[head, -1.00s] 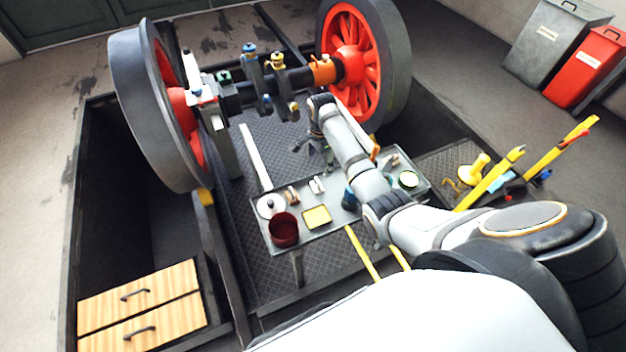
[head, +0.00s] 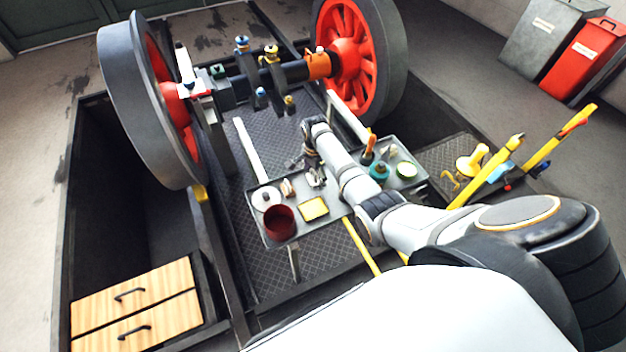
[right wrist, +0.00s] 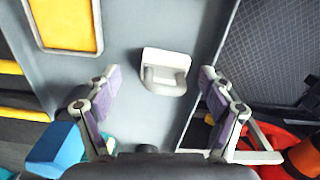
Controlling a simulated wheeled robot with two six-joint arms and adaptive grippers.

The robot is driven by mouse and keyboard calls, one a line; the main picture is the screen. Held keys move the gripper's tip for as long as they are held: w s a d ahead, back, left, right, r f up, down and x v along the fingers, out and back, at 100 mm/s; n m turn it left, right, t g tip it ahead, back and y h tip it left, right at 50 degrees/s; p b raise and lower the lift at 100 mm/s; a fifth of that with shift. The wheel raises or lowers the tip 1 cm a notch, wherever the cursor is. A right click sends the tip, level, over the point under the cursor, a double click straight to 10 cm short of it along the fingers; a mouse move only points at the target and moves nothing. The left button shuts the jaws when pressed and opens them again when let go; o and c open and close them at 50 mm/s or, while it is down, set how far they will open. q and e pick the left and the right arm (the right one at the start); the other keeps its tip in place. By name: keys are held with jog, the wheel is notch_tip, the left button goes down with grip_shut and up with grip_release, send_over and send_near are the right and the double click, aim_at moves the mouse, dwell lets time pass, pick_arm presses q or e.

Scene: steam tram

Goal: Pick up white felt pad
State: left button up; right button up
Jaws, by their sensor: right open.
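The white felt pad (right wrist: 165,66) lies on the grey tray table (right wrist: 125,20) in the right wrist view. It looks like a small white block with a raised back part. My right gripper (right wrist: 158,78) is open, with one finger on each side of the pad in the picture. I see no contact with it. In the head view my right gripper (head: 308,170) is over the tray's far edge, and it largely hides the pad there. My left gripper is not in view.
A yellow pad in a pale frame (head: 313,209), a dark red pot (head: 280,222) and a white disc (head: 266,198) stand on the tray's left part. A teal pot (head: 379,172) and a green-rimmed dish (head: 406,170) stand on its right. The wheelset (head: 365,60) rises behind.

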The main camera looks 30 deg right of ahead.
jog(key=shift+c, duration=0.2)
jog(key=shift+c, duration=1.1)
jog(key=c, duration=0.5)
jog(key=shift+s, duration=0.1)
jog(key=c, duration=0.7)
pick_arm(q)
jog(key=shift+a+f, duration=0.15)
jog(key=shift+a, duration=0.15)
